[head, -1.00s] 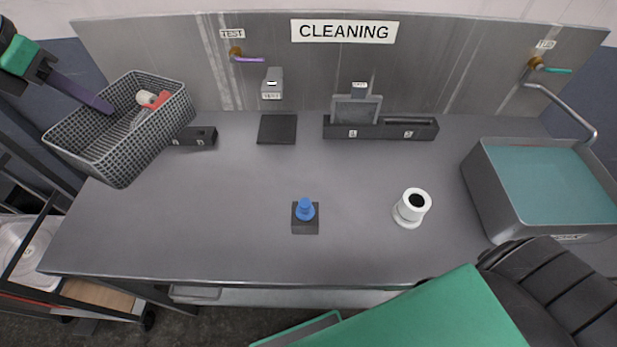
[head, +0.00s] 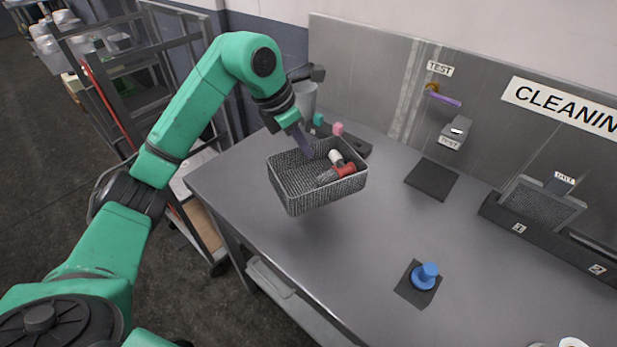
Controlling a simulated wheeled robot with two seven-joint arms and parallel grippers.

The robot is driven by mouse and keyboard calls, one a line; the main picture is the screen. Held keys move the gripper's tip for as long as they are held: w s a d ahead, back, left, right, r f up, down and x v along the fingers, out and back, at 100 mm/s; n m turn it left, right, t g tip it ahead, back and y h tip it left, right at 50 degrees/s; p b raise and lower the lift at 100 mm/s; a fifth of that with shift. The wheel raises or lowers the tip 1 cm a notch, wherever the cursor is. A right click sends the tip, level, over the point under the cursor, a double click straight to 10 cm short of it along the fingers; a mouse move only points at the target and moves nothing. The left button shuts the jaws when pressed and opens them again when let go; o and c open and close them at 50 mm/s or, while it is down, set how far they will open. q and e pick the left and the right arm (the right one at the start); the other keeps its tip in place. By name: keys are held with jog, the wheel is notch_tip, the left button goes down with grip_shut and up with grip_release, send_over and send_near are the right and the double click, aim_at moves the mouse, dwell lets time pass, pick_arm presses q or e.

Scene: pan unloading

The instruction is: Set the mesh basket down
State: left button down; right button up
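The grey mesh basket (head: 296,198) is in the head view, over the left part of the metal table (head: 340,250). It holds a red and white part (head: 343,170) and a greyish piece beside it. My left gripper (head: 304,146) is at the basket's back-left rim, with a purple finger reaching down at the rim. The fingertips are partly hidden by the rim, but the gripper appears to hold the basket there. The basket looks level and seems a little above the tabletop. My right gripper is out of view.
Behind the basket are a dark block with pink and teal pegs (head: 338,129) and a grey cup (head: 305,98). A dark square pad (head: 432,178) and a blue knob on a base (head: 425,275) lie to the right. Bare tabletop surrounds the basket's front and right.

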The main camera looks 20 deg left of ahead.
aim_at(285, 152)
pick_arm(q)
notch_tip(285, 152, down, 9)
jog(key=shift+f+p, duration=0.1)
jog(key=shift+p, duration=0.55)
jog(key=shift+f, duration=0.5)
jog(key=c, duration=1.1)
grip_release()
jog(key=b+v, duration=0.2)
jog(key=v, duration=1)
jog(key=shift+r, duration=0.2)
jog(key=shift+f, duration=0.1)
